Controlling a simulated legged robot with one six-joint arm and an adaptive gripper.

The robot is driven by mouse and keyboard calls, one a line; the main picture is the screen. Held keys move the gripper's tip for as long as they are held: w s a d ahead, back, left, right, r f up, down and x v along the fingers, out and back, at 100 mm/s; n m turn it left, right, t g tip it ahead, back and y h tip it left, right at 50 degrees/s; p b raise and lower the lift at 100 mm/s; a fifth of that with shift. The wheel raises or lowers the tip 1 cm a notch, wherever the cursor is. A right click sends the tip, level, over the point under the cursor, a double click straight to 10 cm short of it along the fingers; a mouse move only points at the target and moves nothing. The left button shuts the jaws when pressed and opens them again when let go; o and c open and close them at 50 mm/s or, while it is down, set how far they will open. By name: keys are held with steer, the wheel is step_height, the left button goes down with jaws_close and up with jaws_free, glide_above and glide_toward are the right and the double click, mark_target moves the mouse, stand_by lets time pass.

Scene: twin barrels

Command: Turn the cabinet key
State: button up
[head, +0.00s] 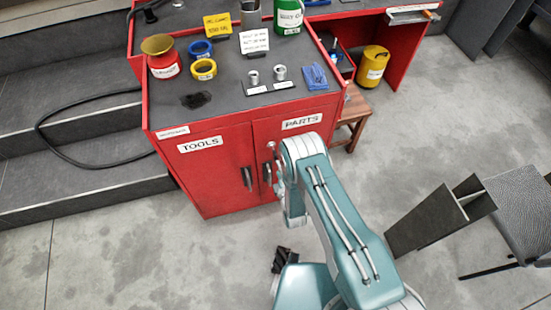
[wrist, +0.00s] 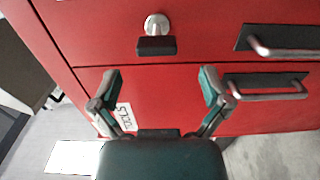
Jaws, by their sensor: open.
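The red cabinet (head: 213,178) has two doors labelled TOOLS and PARTS, each with a dark handle. In the wrist view, a round silver lock piece (wrist: 157,25) with a dark block-shaped piece (wrist: 156,46), which looks like the key's grip, sits on the red door face. My gripper (wrist: 160,74) is open and empty. Its two fingers are spread on either side of the key's line, lower in the picture, and not touching it. In the head view my gripper (head: 275,163) is at the cabinet front, partly hidden by my arm.
Two bar handles (wrist: 285,40) stick out right of the lock in the wrist view. The cabinet top holds tape rolls (head: 203,69), a red pot (head: 162,58) and cups. A wooden stool (head: 353,112) stands right of it, a grey chair (head: 522,205) further right.

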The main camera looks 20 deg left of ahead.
steer(key=v, duration=0.6)
steer(key=shift+s, duration=0.25)
